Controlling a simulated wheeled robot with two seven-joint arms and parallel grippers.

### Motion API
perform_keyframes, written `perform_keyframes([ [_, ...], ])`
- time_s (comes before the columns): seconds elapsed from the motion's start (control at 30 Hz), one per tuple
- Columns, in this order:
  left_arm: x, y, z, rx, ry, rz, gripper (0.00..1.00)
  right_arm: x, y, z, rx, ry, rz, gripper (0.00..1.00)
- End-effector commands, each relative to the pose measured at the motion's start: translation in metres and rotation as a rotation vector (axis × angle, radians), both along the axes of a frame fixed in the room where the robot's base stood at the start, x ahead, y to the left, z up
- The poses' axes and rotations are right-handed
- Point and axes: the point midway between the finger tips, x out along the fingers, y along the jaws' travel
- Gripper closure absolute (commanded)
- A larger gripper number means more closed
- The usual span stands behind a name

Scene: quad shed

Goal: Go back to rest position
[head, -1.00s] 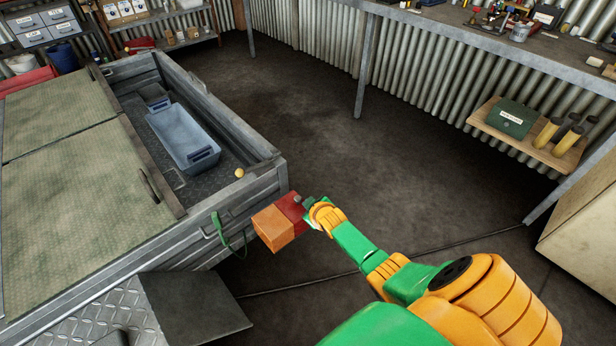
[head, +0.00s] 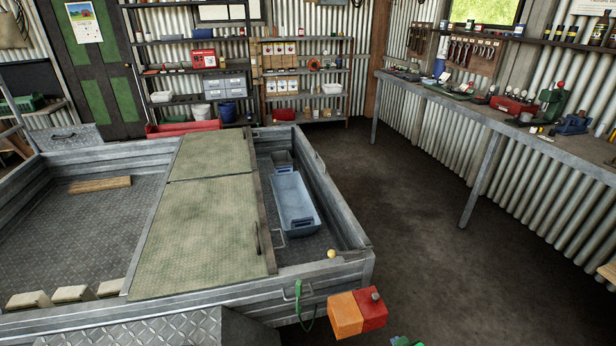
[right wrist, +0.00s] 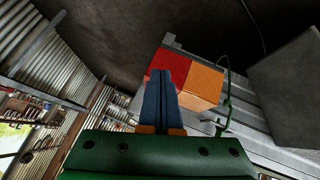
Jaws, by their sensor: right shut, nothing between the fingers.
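My right gripper (right wrist: 161,100) shows in the right wrist view with its two dark blue fingers together and nothing between them. The red and orange lamp (right wrist: 188,78) on the trailer corner is beyond the fingertips in that view; I cannot tell how far. In the head view, the same lamp (head: 357,312) is at the bottom, and only a small green piece of my right arm (head: 405,342) shows at the bottom edge beside it. My left gripper is not in view.
The metal trailer (head: 345,230) fills the left and middle, with a green lid (head: 195,235), a blue-grey tub (head: 293,202) and a yellow ball (head: 331,254). A workbench (head: 560,150) runs along the right wall. Shelves (head: 305,97) stand at the back. The floor (head: 415,215) between trailer and bench is clear.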

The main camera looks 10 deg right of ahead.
Motion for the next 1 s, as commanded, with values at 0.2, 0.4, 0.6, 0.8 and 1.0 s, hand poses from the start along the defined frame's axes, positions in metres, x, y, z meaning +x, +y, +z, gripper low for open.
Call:
perform_keyframes([
  [0.2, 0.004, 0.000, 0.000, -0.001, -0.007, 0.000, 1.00, -0.190, 0.066, -0.112, 0.122, 0.371, -0.002, 1.00],
  [0.4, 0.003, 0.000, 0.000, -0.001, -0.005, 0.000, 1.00, -0.314, 0.103, -0.139, 0.188, 0.581, -0.015, 1.00],
  [0.6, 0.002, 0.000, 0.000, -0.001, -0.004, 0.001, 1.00, -0.337, 0.111, -0.141, 0.202, 0.620, -0.019, 1.00],
  [0.8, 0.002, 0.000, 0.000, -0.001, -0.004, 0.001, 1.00, -0.337, 0.111, -0.141, 0.202, 0.620, -0.019, 1.00],
  [1.0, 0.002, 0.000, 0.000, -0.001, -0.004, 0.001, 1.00, -0.337, 0.111, -0.141, 0.202, 0.620, -0.019, 1.00],
])
